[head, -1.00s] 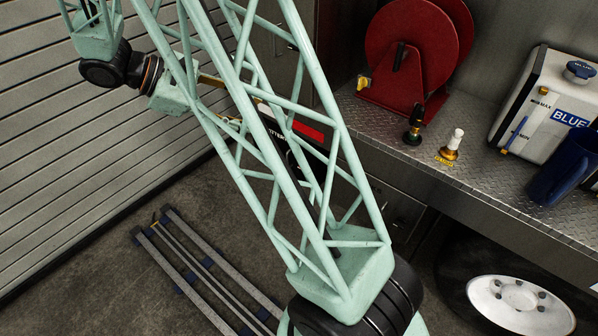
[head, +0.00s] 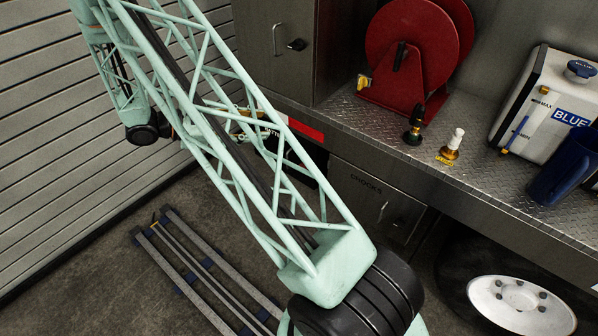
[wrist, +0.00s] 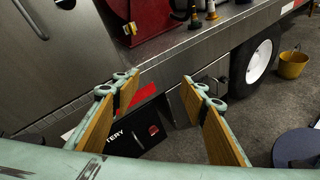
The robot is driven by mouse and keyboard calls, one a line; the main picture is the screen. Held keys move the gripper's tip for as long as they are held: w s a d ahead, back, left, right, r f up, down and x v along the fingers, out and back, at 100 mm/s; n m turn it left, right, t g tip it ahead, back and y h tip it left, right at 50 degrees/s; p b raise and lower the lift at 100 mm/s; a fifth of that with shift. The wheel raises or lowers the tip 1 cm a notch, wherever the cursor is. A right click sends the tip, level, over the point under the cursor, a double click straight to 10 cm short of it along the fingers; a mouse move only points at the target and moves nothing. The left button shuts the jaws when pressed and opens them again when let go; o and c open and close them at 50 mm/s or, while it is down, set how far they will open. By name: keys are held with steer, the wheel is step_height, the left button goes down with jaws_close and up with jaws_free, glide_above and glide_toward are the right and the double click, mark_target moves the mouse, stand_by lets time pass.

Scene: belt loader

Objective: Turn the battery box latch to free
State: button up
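The battery box (wrist: 128,142) is a black panel with white lettering, low in the wrist view between my fingers. A small red mark (wrist: 153,130) shows on its face; I cannot tell whether it is the latch or a label. In the head view the box is mostly hidden behind my arm. My gripper (wrist: 158,79) is open and empty, its two wood-coloured fingers spread wide, with the truck's side beyond them. I cannot make out the latch's position.
The metal deck (head: 480,195) holds a red hose reel (head: 405,50), a white-capped fitting (head: 452,145) and a white BLUE tank (head: 540,105). The CHOCKS door (head: 375,205) is below. A wheel (head: 520,305) and a yellow bucket (wrist: 292,65) are right. Ramps (head: 200,265) lie on the floor.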

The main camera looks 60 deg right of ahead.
steer(key=d+f+n+t+h, duration=0.2)
steer(key=d+f+n, duration=0.1)
steer(key=f, duration=1)
steer(key=d+f+n+t+h, duration=0.1)
steer(key=d+f+n+t, duration=0.1)
steer(key=f, duration=1.2)
steer(key=d+f+n+t+h, duration=0.1)
steer(key=f+n, duration=0.4)
steer(key=f, duration=0.9)
steer(key=shift+w+d+t+h+b, duration=0.4)
steer(key=shift+d+h, duration=0.4)
steer(key=shift+d, duration=0.6)
steer(key=shift+s+d, duration=0.15)
steer(key=shift+d, duration=0.05)
steer(key=s+d+b, duration=0.1)
steer(key=d, duration=1.2)
steer(key=shift+d, duration=0.2)
steer(key=shift+s, duration=0.1)
